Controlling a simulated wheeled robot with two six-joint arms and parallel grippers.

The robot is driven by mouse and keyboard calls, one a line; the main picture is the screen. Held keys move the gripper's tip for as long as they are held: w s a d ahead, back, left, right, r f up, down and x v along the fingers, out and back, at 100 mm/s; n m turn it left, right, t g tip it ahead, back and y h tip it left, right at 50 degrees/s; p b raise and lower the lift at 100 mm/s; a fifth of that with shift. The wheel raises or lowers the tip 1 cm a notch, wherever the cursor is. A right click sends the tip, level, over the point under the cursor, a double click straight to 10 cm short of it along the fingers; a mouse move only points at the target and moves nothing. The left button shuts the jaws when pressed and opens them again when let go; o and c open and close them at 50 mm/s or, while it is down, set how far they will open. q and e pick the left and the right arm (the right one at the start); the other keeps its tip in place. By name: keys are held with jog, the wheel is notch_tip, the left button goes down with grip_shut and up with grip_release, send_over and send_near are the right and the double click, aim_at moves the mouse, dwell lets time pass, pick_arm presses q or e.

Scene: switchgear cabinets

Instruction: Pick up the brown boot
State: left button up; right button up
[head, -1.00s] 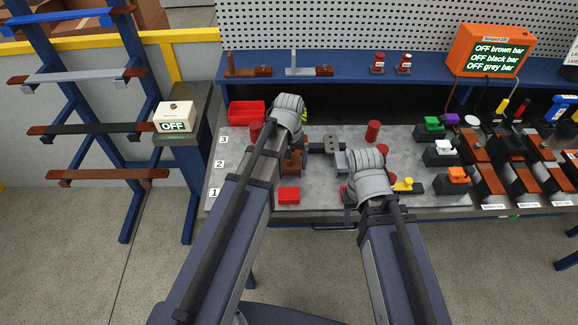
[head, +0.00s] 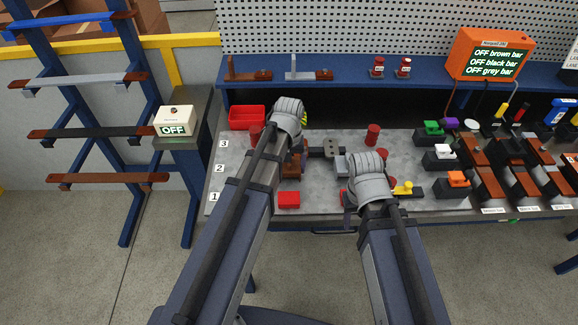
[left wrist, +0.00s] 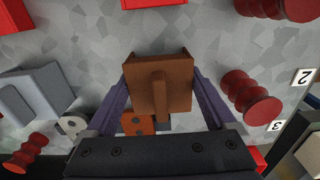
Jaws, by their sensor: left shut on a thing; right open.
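The brown boot (left wrist: 160,88) sits between the two purple-grey fingers of my left gripper (left wrist: 162,78) in the left wrist view, with a finger against each side. A raised rib runs along its middle. In the head view the boot (head: 291,166) shows partly behind my left wrist, low over the grey table mat. My left gripper (head: 298,150) is shut on it, its fingertips mostly hidden there. My right gripper (head: 348,203) is open, over the mat to the right of the boot, largely hidden by its own wrist.
A grey boot (left wrist: 38,92) and red insulators (left wrist: 250,95) flank the boot on the mat. A red tray (head: 247,116) stands behind on the left. Switches (head: 443,156) and bars stand on the right. A rack with bars (head: 95,131) stands left of the table.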

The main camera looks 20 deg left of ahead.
pick_arm(q)
notch_tip(320, 180, up, 10)
jog(key=p, duration=1)
notch_tip(320, 180, down, 6)
jog(key=b, duration=0.5)
jog(key=shift+r+b, duration=0.2)
jog(key=shift+b, duration=0.15)
jog(key=shift+r, duration=0.15)
jog(key=shift+d, duration=0.1)
